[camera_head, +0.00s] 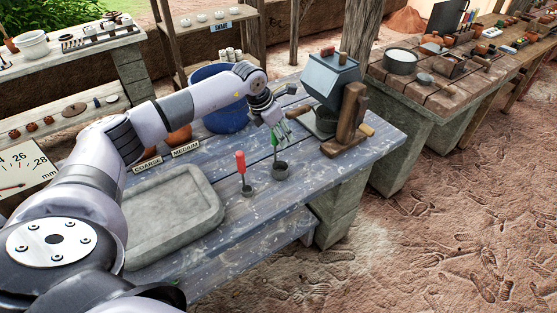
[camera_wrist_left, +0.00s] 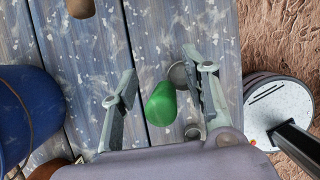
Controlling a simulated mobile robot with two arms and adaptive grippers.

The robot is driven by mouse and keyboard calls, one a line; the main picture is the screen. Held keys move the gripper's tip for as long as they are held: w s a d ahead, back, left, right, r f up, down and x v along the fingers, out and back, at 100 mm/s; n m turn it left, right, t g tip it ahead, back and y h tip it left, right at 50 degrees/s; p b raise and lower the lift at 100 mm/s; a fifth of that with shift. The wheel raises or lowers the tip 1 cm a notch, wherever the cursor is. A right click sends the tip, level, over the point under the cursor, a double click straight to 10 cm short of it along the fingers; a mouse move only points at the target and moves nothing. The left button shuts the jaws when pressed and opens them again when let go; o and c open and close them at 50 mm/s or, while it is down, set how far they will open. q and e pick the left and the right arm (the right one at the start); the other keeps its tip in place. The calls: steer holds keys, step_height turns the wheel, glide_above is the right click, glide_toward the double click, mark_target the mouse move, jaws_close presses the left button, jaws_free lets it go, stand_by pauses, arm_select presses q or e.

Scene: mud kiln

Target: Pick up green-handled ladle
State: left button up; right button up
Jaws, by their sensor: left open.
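The green-handled ladle (camera_head: 275,139) stands upright on the blue-grey table, its handle pointing up and its dark cup (camera_head: 280,170) at the bottom. My left gripper (camera_head: 277,122) is over the handle top, open and pointing down. In the left wrist view the green handle (camera_wrist_left: 161,104) lies between the two spread fingers (camera_wrist_left: 158,88), with a gap on the left and the right finger closer. Part of the ladle's lower end is hidden there. A red-handled ladle (camera_head: 240,162) stands just to the left. My right gripper is not in view.
A blue bucket (camera_head: 226,112) stands behind the gripper. A grey hopper on a wooden stand (camera_head: 345,122) is close on the right. A shallow stone tray (camera_head: 172,214) lies at the front left. COARSE and MEDIUM signs (camera_head: 186,148) stand behind it. The table's right front edge is clear.

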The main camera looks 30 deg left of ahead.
arm_select(q)
steer(key=shift+c, duration=0.3)
jaws_close()
stand_by(0.6)
